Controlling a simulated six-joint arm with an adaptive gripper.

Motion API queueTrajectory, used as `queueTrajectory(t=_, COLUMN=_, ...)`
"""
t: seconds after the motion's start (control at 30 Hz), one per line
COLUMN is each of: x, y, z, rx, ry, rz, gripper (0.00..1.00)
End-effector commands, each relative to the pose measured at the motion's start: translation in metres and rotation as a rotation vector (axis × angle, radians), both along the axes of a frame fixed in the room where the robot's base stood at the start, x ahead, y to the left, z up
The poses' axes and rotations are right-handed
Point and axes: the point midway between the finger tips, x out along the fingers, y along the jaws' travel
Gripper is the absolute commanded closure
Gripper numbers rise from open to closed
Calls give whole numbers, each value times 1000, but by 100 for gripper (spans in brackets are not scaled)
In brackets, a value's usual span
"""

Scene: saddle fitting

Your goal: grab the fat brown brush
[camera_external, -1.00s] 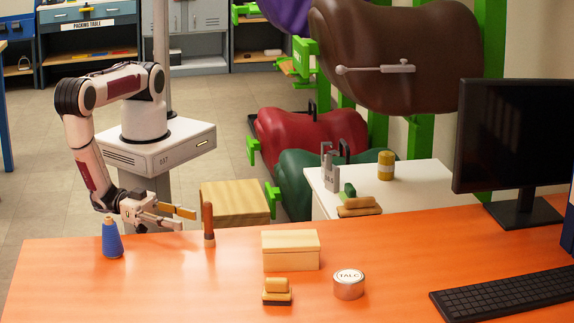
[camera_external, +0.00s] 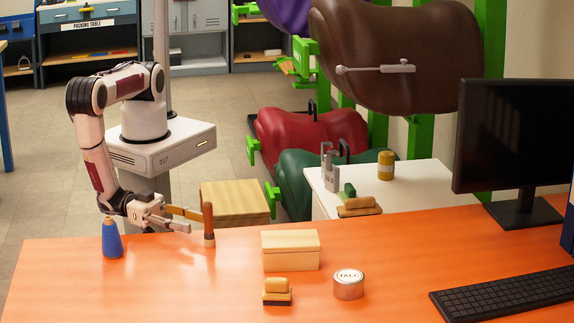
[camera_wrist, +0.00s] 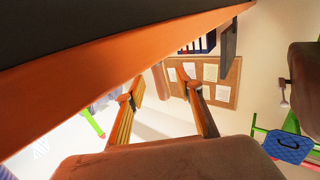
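The fat brown brush (camera_external: 208,222) stands upright on the orange table near its back edge. In the wrist view, a brown upright shape, apparently the brush (camera_wrist: 160,77), shows between the tips of my open gripper (camera_wrist: 161,86). Nothing is held.
A blue cone-shaped spool (camera_external: 112,240) stands close below my wrist. Right of the brush are a wooden box (camera_external: 290,252), a small block-like brush (camera_external: 277,291) and a talc tin (camera_external: 348,285). The front left of the orange table (camera_external: 150,290) is clear.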

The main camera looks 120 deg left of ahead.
Motion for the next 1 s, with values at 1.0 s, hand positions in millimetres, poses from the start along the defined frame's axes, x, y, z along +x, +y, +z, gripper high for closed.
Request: queueTrajectory(t=1.0, x=52, y=1, z=-1, rx=1, ry=1, rz=1, gripper=64)
